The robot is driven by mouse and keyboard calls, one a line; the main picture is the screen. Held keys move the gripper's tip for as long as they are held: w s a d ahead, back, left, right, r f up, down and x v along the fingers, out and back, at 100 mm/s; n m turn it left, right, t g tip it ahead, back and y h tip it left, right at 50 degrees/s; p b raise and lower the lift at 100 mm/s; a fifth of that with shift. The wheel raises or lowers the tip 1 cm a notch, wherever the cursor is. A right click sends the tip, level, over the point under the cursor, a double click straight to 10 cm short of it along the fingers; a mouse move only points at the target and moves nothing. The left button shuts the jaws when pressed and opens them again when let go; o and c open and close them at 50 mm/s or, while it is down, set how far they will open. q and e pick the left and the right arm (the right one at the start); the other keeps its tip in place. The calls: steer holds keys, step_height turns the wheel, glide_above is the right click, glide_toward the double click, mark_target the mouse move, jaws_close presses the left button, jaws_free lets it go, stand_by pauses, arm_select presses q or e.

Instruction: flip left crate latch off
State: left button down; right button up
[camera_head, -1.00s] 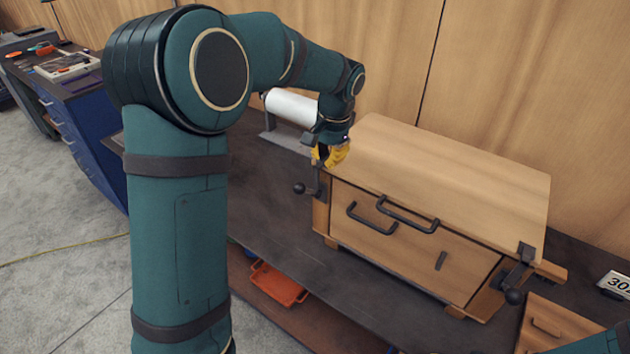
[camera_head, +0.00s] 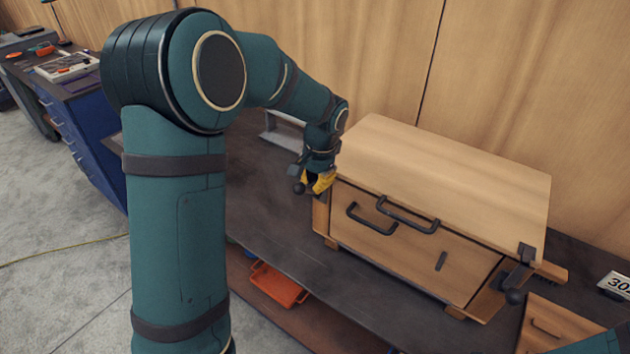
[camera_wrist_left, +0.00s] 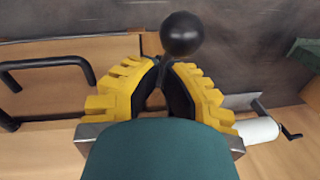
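The wooden crate (camera_head: 440,165) stands on the dark bench with its lid down. Its left latch has a black ball knob (camera_head: 299,187) that sticks out at the crate's front left corner. My left gripper (camera_head: 318,184), with yellow fingers, is at this latch, just right of the knob. In the left wrist view the fingertips (camera_wrist_left: 165,72) are close together on either side of the thin latch stem, and the knob (camera_wrist_left: 181,34) shows beyond them. Whether they press on the stem is unclear. My right gripper is out of view.
The right latch (camera_head: 518,275) is at the crate's front right corner. Black handles (camera_head: 407,215) stick out of the crate front. A white roll (camera_wrist_left: 255,131) on a holder is near the crate's left side. An orange tray (camera_head: 278,285) lies below the bench.

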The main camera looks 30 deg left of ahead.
arm_select(q)
steer(key=shift+s+f+t+b, duration=0.2)
steer(key=shift+t+b, duration=0.2)
steer(key=shift+b, duration=0.15)
